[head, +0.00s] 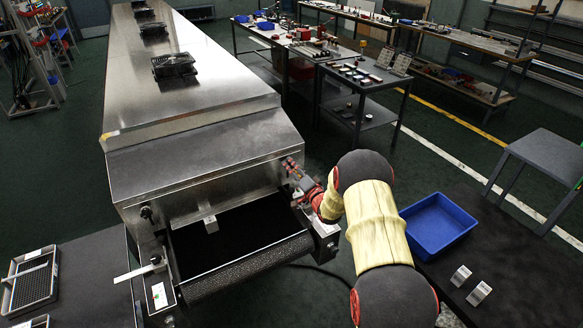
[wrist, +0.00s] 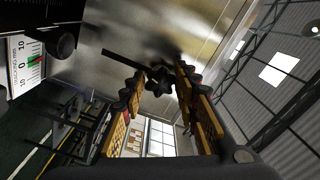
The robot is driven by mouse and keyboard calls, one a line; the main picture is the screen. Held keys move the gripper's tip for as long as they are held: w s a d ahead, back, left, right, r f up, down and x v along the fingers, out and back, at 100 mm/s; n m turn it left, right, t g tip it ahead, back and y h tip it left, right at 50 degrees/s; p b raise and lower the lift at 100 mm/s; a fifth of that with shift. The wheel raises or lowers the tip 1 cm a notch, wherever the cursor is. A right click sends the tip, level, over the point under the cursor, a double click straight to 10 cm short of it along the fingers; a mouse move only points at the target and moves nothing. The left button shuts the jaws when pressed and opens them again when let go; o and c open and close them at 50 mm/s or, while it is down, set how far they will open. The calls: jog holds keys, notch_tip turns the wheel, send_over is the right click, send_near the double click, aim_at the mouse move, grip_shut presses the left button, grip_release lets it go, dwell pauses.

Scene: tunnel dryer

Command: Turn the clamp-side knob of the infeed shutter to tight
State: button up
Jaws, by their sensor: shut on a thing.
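The tunnel dryer's steel infeed end (head: 200,165) fills the middle of the head view. My gripper (head: 290,165) is at the right end of its front face. In the wrist view the padded fingers of my gripper (wrist: 166,80) are shut on a dark lobed knob (wrist: 183,88), which sits between the fingertips against the steel face. A thin dark bar (wrist: 122,60) runs out to the left of the knob. In the head view the gripper hides this knob. A second dark knob (head: 147,212) is on the left end of the face. I cannot tell how tight either knob is.
A small pale box (head: 210,224) stands on the dark infeed belt (head: 240,235). The wrist view shows a scale plate (wrist: 28,62) with a green mark at left.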

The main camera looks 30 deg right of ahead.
jog(key=m+p, duration=0.1)
jog(key=m, duration=0.2)
jog(key=shift+r+m, duration=0.1)
jog(key=shift+m, duration=0.3)
jog(key=m+p, duration=0.1)
jog(key=m, duration=0.2)
jog(key=shift+m, duration=0.3)
jog(key=m+p, duration=0.1)
jog(key=m, duration=0.2)
jog(key=shift+m, duration=0.3)
jog(key=shift+d+m+p, duration=0.1)
jog(key=shift+m+p, duration=0.4)
jog(key=shift+m, duration=1.2)
jog(key=o, duration=1.1)
jog(key=shift+o, duration=0.3)
jog(key=s, duration=1.2)
jog(key=shift+d, duration=0.2)
